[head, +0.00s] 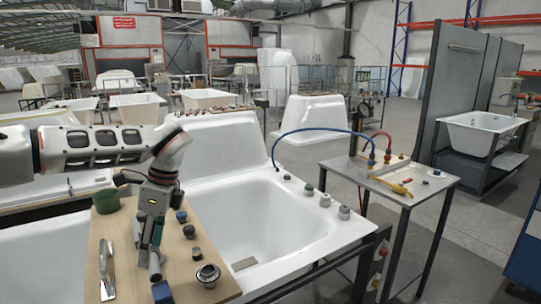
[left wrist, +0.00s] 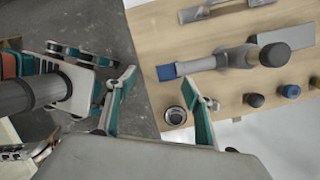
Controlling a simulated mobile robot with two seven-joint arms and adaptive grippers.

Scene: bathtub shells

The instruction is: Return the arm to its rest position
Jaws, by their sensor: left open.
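My left arm (head: 90,148) reaches in from the left in the head view, over a wooden board (head: 122,228) laid across a white bathtub shell. My left gripper (head: 149,240) points down above the board. In the left wrist view the left gripper (left wrist: 160,78) has its two teal-lined fingers spread apart with nothing between them. Beyond the fingertips a grey-handled tool with a blue end (left wrist: 166,72) lies on the board; its blue end also shows in the head view (head: 161,292). My right gripper cannot be made out.
The board also holds a green pot (head: 106,200), a metal float (head: 106,270), a round drain fitting (head: 208,273) and several small knobs. A white tub (head: 255,222) lies to the right. A metal side table (head: 395,178) with hoses stands farther right. Grey floor separates them from other tubs.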

